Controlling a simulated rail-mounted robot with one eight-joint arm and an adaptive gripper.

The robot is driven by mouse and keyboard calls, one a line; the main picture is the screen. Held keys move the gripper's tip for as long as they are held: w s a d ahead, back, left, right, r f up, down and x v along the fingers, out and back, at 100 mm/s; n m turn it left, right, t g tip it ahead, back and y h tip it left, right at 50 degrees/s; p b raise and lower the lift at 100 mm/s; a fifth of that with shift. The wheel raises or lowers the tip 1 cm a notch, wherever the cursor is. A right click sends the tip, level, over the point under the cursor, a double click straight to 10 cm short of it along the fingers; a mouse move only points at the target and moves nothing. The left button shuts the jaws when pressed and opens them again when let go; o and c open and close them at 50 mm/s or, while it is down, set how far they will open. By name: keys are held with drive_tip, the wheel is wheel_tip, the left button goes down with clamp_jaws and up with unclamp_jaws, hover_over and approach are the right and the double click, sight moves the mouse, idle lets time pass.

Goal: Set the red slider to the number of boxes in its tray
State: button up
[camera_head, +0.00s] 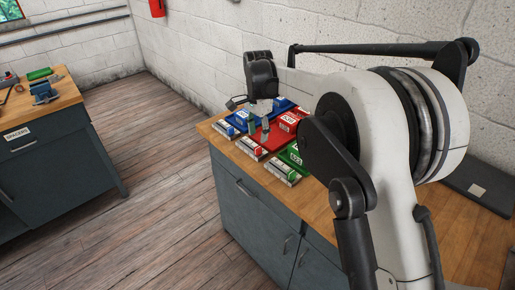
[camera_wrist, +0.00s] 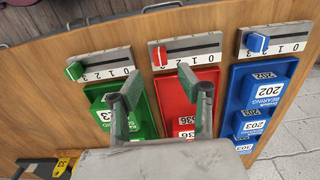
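The red slider (camera_wrist: 159,57) is a small red knob on a pale scale plate (camera_wrist: 190,47) at the front end of the red tray (camera_wrist: 187,80). In the wrist view it sits at the left end of its slot, left of the readable 0, 1 and 2. Red boxes with white labels (camera_wrist: 187,134) lie in the tray; my fingers and gripper body hide part of them, so I cannot count them. My gripper (camera_wrist: 161,84) is open and empty above the tray, its fingertips pointing toward the scale plate. It also shows in the head view (camera_head: 258,127).
A green tray (camera_wrist: 142,125) with its green slider (camera_wrist: 75,70) lies left in the wrist view. A blue tray (camera_wrist: 234,92) with its slider (camera_wrist: 256,43) and several blue boxes (camera_wrist: 265,92) lies right. The wooden bench edge runs just beyond the scales.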

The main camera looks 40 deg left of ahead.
sight(258, 147)
wheel_tip(258, 147, down, 7)
idle(0.3)
clamp_jaws()
idle(0.4)
